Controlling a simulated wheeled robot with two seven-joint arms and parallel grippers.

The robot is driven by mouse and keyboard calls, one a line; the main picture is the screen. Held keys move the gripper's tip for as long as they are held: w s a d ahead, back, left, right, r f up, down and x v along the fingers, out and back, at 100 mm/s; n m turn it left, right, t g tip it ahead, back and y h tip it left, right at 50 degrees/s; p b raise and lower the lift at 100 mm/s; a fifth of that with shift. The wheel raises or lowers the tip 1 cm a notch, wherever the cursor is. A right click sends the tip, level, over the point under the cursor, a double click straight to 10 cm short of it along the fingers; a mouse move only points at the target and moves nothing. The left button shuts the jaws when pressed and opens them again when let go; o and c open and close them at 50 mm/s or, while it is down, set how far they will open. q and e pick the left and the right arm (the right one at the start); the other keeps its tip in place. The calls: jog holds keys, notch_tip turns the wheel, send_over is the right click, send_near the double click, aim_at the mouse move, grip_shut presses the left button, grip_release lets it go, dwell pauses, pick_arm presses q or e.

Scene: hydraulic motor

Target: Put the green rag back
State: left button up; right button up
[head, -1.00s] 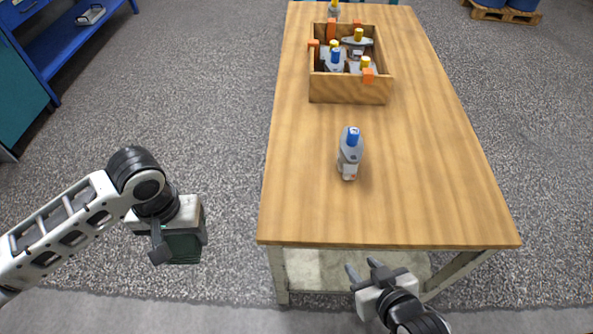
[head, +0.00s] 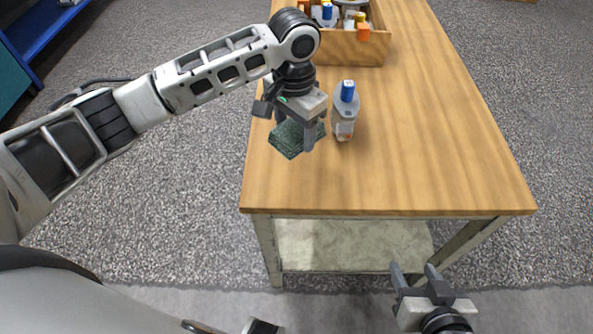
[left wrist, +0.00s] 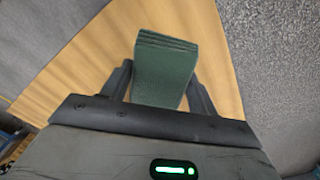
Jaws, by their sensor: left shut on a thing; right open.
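The green rag (head: 288,139) is a folded dark green cloth. My left gripper (head: 288,120) is shut on it over the left part of the wooden table (head: 400,170). In the left wrist view the rag (left wrist: 165,65) sits between the two fingers of my left gripper (left wrist: 160,85), with its folded layers at the far end. I cannot tell whether the rag touches the table top. My right gripper (head: 412,275) is open and empty, in front of the table's front edge and low in the head view.
A grey bottle with a blue cap (head: 345,112) stands just right of my left gripper. A wooden crate (head: 350,50) with several bottles and orange parts stands farther back. The table is clear on the right and at the front. A blue shelf (head: 40,35) stands at far left.

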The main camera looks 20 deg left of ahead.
aim_at(294, 129)
pick_arm(q)
notch_tip(294, 129, down, 4)
jog(key=shift+r, duration=0.1)
notch_tip(294, 129, down, 5)
jog(key=shift+r+b, duration=0.2)
jog(key=shift+b, duration=0.15)
jog(key=shift+f, duration=0.2)
jog(key=shift+f, duration=0.1)
jog(key=o, duration=0.9)
jog(key=shift+o, duration=0.2)
notch_tip(294, 129, up, 12)
jog(key=shift+r+p, duration=0.15)
jog(key=shift+p, duration=0.45)
